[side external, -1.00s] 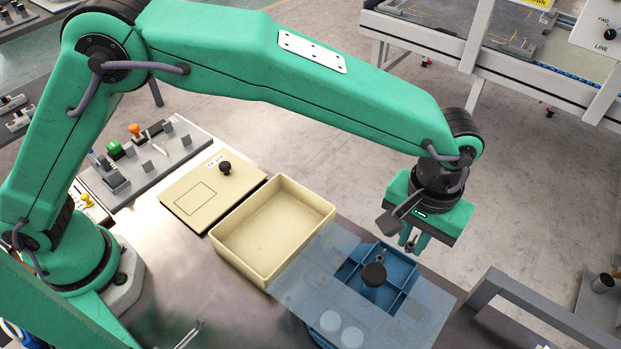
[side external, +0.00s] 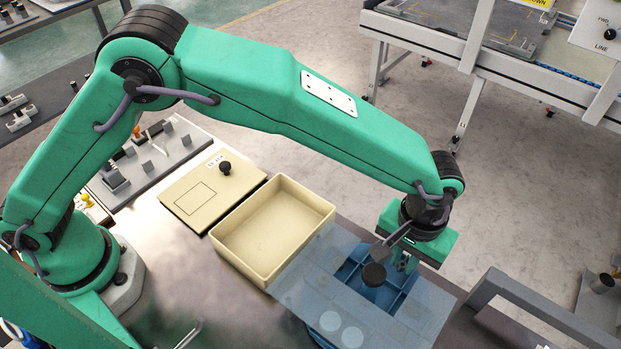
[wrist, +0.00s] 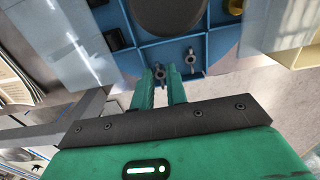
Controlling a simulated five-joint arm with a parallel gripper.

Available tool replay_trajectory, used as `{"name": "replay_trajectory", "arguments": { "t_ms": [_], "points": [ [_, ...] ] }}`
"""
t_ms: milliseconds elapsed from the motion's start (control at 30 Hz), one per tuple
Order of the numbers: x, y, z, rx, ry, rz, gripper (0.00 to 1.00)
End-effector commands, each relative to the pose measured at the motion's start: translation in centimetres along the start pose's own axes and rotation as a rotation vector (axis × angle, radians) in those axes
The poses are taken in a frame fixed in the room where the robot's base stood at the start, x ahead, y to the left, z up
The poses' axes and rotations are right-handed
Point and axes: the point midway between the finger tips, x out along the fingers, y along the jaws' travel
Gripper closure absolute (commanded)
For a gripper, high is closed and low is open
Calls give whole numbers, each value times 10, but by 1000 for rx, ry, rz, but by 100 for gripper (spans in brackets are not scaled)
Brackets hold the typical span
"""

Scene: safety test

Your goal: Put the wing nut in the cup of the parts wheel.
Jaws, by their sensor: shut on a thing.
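The blue parts wheel (wrist: 155,54) has walled compartments around a dark hub knob (side external: 374,274). A see-through pale blue cover (side external: 310,280) lies over much of it, with an opening at the back where bare cups show. My gripper (wrist: 161,78) is shut on the wing nut (wrist: 159,72), a small grey metal piece between the fingertips. In the side external view my gripper (side external: 402,268) points down at the wheel's back right, low beside the hub; its tips and the nut are largely hidden there. A second small grey metal piece (wrist: 190,61) shows beside the right fingertip.
An empty cream tray (side external: 226,247) stands left of the wheel. Behind it lies a tan plate with a black knob (side external: 225,168). A grey frame (side external: 515,285) stands to the right. Small dark parts (wrist: 120,38) and a brass part (wrist: 235,6) show at the wheel.

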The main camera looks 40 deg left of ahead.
Motion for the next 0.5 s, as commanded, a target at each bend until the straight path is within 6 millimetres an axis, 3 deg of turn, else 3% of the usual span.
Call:
{"name": "replay_trajectory", "arguments": {
  "t_ms": [433,467,500],
  "points": [
    [4,0,0,0,0,0,100],
    [4,0,0,0,0,0,80],
    [4,0,0,0,0,0,72]
  ]
}}
